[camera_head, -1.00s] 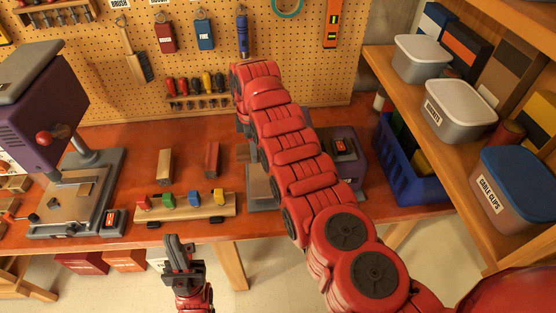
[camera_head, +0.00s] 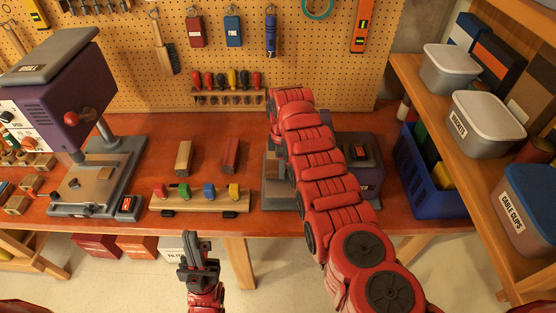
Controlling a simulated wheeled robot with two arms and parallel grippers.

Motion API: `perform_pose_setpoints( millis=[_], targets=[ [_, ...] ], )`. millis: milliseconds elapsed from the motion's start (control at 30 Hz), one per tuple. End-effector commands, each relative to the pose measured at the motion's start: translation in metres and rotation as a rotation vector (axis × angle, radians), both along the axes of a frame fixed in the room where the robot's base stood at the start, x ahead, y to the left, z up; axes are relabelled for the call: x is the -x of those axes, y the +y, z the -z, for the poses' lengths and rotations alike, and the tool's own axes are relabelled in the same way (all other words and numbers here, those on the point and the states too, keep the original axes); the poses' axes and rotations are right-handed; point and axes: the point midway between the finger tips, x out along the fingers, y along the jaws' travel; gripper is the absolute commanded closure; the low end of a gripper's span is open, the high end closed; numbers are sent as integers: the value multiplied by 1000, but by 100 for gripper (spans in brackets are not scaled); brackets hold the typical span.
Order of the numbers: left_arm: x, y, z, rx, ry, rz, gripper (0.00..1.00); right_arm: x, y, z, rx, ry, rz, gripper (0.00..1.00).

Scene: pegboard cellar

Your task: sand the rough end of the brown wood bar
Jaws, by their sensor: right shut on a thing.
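A tan-brown wood bar (camera_head: 183,158) and a redder brown bar (camera_head: 230,153) lie side by side on the bench; I cannot tell from here which ends are rough. A purple and grey machine (camera_head: 367,168) stands right of them, partly behind my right arm. My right gripper (camera_head: 275,146) is mostly hidden behind its own arm, at the machine's left part. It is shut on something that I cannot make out. My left gripper (camera_head: 196,251) points up in front of the bench edge, empty and clear of everything; its finger gap is unclear.
A wooden rail with several coloured blocks (camera_head: 195,203) lies at the bench's front. A purple drill-press-like machine (camera_head: 70,100) stands at the left. A blue crate (camera_head: 430,205) and shelf tubs (camera_head: 487,122) are at the right. Red bench top (camera_head: 140,160) is bare around the bars.

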Motion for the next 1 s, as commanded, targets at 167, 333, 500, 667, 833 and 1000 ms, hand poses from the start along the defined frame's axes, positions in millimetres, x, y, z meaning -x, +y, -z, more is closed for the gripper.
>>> perform_pose_setpoints(
  millis=[167, 333, 500, 667, 833, 1000],
  targets=[
    [0, 0, -3, 0, 0, 0, 100, 1, -4, 3, 1, 2, -1, 100],
    [0, 0, -3, 0, 1, 0, 100, 1, -3, 3, 1, 2, -1, 100],
    [0, 0, -4, 0, 1, 0, 100, 1, -4, 2, 1, 2, -1, 100],
    [0, 0, -7, 0, 1, 0, 100, 1, -8, 2, 1, 3, -1, 100],
    [0, 0, -10, 0, 1, 0, 100, 1, -12, 2, 2, 4, 0, 100],
    [0, 0, -13, 0, 1, 0, 100, 1, -16, 2, 1, 3, 0, 100]
  ],
)
